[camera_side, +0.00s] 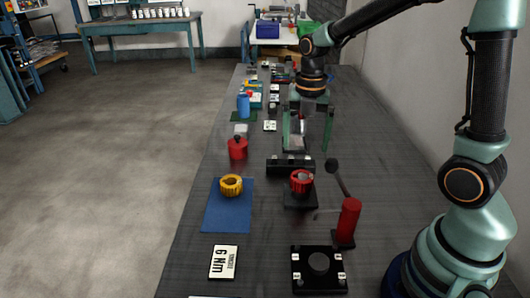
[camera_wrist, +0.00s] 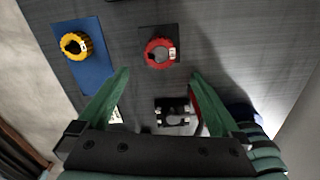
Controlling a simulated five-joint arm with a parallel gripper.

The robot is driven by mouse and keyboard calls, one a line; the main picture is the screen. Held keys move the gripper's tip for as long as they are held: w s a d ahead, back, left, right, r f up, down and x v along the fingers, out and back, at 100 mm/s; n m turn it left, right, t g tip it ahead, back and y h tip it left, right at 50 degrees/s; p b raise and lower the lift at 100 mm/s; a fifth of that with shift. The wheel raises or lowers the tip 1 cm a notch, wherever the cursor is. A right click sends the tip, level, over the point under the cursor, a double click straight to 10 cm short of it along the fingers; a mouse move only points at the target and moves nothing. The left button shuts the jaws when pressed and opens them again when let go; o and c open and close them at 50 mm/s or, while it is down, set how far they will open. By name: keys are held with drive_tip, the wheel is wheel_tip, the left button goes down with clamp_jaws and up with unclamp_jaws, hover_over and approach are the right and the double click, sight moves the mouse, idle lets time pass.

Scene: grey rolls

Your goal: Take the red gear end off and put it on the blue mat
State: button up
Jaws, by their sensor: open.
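The red gear end (camera_side: 301,185) sits on a dark square base on the bench, right of the blue mat (camera_side: 212,218). In the wrist view the red gear end (camera_wrist: 160,53) lies beyond my fingertips, about midway between them. A yellow gear end (camera_side: 231,188) rests on the upper part of the blue mat; it also shows in the wrist view (camera_wrist: 76,45), with the mat (camera_wrist: 92,72) below it. My gripper (camera_side: 306,148) is open and empty, its green fingers (camera_wrist: 160,76) spread wide and pointing down, apart from the red gear end.
A red-bodied lever tool (camera_side: 347,220) stands just right of the red gear end. A black plate with white corner labels (camera_side: 318,268) and a white "6 Nm" sign (camera_side: 223,262) lie nearer. A black block (camera_side: 290,166) and red canister (camera_side: 237,149) stand behind. The mat's lower half is bare.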

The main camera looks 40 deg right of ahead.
wheel_tip(320, 180, down, 11)
drive_tip(key=shift+f, duration=0.1)
idle(0.5)
clamp_jaws()
drive_tip(key=shift+w, duration=0.1)
wheel_tip(320, 180, up, 20)
idle(0.6)
drive_tip(key=shift+f, duration=0.1)
hover_over(302, 176)
drive_tip(key=shift+f, duration=7)
